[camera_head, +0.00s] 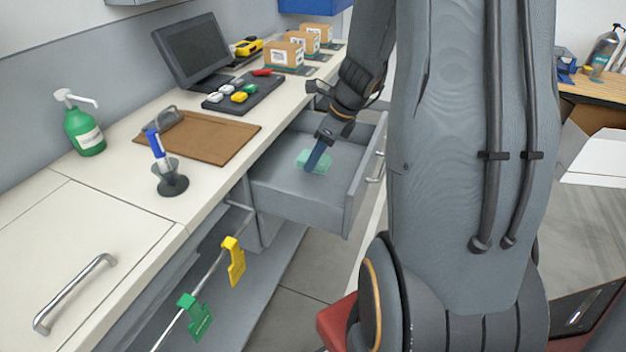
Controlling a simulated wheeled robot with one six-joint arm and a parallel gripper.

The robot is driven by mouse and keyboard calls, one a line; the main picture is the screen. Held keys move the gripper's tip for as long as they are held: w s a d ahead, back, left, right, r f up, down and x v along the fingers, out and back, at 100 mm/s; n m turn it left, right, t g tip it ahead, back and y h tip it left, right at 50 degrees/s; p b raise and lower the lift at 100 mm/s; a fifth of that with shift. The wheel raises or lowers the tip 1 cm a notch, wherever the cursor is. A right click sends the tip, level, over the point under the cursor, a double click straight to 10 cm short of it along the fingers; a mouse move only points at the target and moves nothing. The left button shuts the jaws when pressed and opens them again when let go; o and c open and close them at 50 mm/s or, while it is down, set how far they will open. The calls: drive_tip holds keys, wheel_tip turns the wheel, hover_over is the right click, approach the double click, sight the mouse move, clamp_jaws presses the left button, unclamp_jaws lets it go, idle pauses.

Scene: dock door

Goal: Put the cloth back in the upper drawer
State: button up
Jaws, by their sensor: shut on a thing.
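The upper drawer (295,204) is pulled open below the counter. The cloth (306,157) is a small pale green piece, low inside the open drawer near its floor. My gripper (318,160) reaches down into the drawer and is shut on the cloth. The gripper's fingers cover part of the cloth. I cannot tell whether the cloth touches the drawer floor. No other thing shows in the drawer.
The counter holds a brown clipboard (203,139), a pen holder (171,182), a green pump bottle (82,126), a monitor (192,50) and several boxes. Yellow (234,262) and green (195,317) tags hang on a rail below the counter's front edge.

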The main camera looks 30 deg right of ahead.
sight(326, 160)
drive_tip(key=shift+f+b, duration=0.5)
drive_tip(key=shift+f, duration=3.1)
drive_tip(key=o, duration=1)
drive_tip(key=shift+f, duration=0.1)
drive_tip(key=p+v, duration=0.1)
drive_tip(key=v, duration=1.1)
